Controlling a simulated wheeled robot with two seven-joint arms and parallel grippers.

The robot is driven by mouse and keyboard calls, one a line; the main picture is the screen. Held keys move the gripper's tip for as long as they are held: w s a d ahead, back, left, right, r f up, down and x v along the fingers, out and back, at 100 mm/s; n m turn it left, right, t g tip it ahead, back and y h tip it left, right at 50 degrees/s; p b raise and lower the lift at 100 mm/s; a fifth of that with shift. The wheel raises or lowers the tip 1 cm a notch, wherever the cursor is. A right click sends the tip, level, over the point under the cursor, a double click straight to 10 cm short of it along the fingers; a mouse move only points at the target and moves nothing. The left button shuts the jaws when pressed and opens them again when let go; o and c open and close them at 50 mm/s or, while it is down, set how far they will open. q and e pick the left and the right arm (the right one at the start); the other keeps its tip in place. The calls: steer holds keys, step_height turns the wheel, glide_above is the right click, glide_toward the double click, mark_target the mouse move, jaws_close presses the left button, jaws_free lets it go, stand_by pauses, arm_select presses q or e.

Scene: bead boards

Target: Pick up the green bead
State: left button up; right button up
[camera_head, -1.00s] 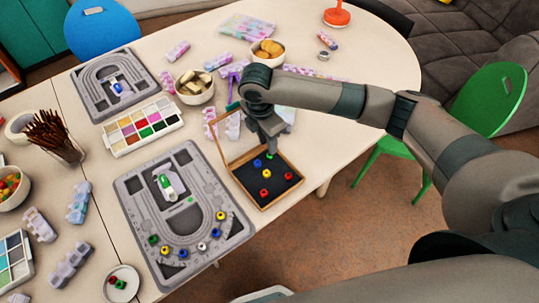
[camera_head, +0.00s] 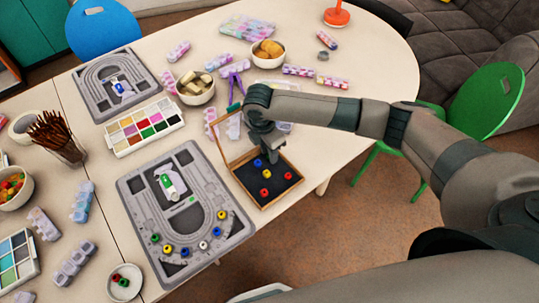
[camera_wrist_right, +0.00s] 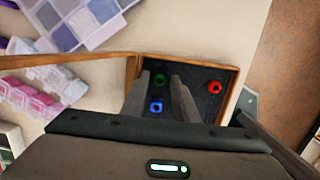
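A green bead (camera_wrist_right: 159,80) lies on the dark lining of a small wooden box (camera_head: 284,196) with its lid raised. In the right wrist view it shows between the two fingertips, with a gap to each. My right gripper (camera_head: 271,160) is open and empty, pointing down into the far part of the box; in the head view it hides this bead. A blue bead (camera_wrist_right: 156,106) lies close to the green one, beside the left finger. A red bead (camera_wrist_right: 215,87) lies to the right of the fingers. My left gripper is not in view.
A grey bead board (camera_head: 136,201) with several beads, one of them green (camera_head: 155,237), lies left of the box. A white saucer (camera_head: 118,293) holds a red and a green bead. A yellow bead (camera_head: 262,174) is also in the box. The table edge runs close by the box's right.

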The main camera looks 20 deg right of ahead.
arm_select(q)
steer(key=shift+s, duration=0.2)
arm_select(e)
jaws_close()
steer(key=shift+r, duration=0.1)
